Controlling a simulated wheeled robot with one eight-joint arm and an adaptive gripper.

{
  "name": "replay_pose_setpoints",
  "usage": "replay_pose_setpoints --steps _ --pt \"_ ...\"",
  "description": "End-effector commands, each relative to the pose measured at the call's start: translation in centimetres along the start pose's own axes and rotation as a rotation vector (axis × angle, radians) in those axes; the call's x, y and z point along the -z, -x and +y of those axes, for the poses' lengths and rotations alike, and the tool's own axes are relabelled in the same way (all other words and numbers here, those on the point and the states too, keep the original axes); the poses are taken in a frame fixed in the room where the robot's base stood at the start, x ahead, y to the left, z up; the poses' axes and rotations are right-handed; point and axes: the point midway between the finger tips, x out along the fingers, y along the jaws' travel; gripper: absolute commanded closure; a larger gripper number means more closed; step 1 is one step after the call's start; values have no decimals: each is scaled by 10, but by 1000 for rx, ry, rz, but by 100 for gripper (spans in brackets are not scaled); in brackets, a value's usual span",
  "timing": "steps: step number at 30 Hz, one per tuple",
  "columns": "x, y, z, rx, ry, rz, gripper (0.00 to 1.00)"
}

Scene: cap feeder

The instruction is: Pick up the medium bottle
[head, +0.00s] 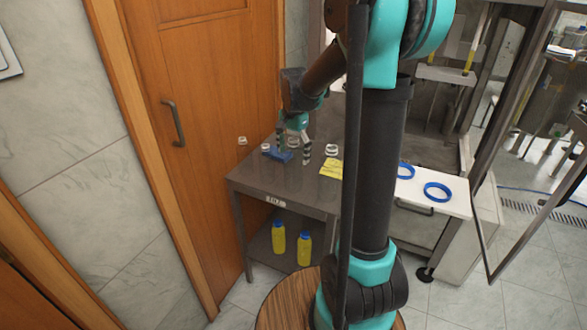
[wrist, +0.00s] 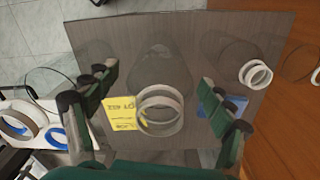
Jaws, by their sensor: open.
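My gripper (wrist: 162,98) is open, with one finger on each side of this bottle and a visible gap on both sides. In the head view my gripper (head: 293,152) is low over the table. Whether the fingers are level with the neck or body is hard to tell.
Yellow (head: 331,168) and blue (wrist: 235,104) notes lie there. Blue rings (head: 438,192) lie on a white surface; yellow bottles (head: 279,238) stand below. A wooden door (head: 205,110) borders the table.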

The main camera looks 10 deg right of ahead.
Motion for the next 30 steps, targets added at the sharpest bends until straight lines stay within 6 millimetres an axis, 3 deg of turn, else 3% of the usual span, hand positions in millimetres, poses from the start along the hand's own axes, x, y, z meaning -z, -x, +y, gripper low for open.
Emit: replay_pose_setpoints --steps 8,19,30 --pt "0 -3 0 0 0 0 18" --pt "0 -3 0 0 0 0 62" --pt "0 2 0 0 0 0 63"
